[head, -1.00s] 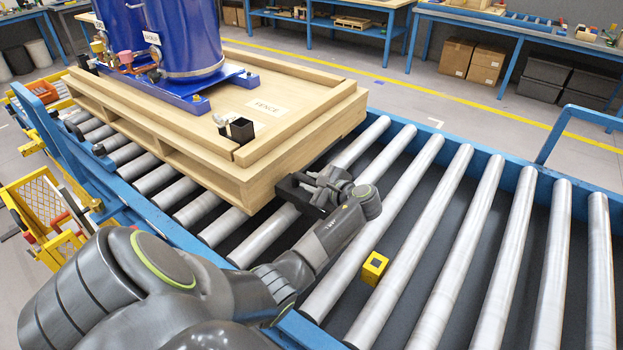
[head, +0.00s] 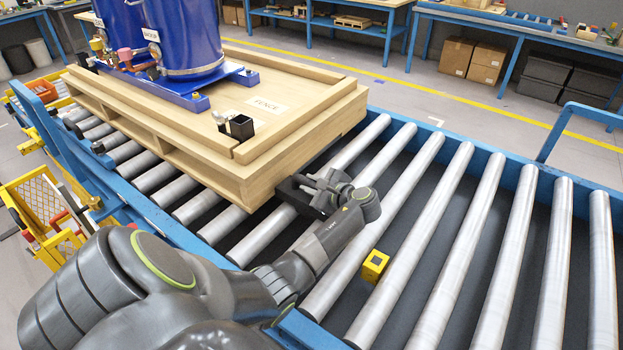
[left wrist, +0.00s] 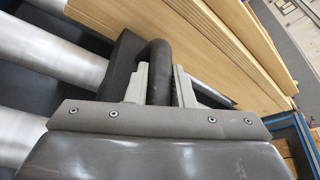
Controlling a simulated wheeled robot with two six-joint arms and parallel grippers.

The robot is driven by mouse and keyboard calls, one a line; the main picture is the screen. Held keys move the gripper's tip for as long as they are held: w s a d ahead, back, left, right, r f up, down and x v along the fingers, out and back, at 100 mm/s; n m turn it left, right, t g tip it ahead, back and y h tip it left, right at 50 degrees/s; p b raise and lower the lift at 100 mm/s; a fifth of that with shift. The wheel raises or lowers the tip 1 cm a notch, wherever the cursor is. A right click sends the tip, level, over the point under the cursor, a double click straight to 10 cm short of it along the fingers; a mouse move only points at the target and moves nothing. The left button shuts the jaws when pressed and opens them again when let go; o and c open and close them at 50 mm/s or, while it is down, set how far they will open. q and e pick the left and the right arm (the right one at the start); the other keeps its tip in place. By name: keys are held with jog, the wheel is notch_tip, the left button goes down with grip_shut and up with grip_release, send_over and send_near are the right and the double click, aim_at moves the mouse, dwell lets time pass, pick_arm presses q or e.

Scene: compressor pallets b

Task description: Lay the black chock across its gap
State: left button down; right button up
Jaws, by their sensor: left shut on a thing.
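The black chock (head: 290,190) is at the near right end of the wooden pallet (head: 262,185), down at roller level. My left gripper (head: 322,190) is shut on it. In the left wrist view the chock (left wrist: 120,62) is a dark block with a rounded handle, and my gripper's two pale fingers (left wrist: 158,88) are either side of that handle. The chock is close beside the pallet's wooden side (left wrist: 205,45); I cannot tell if they touch. Its underside and the gap beneath are hidden. My right gripper is not in view.
Metal rollers (head: 435,235) run across the blue-framed conveyor, bare to the right of the pallet. A small yellow block with a black face (head: 374,266) sits among the rollers. Blue tanks (head: 190,40) and a small black box (head: 241,127) stand on the pallet.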

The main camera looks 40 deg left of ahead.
pick_arm(q)
jog(key=shift+f+b, duration=0.35)
jog(key=shift+f, duration=0.4)
jog(key=c, duration=1.2)
grip_release()
jog(key=shift+o, duration=0.2)
jog(key=shift+f, duration=0.1)
jog(key=shift+d, duration=0.1)
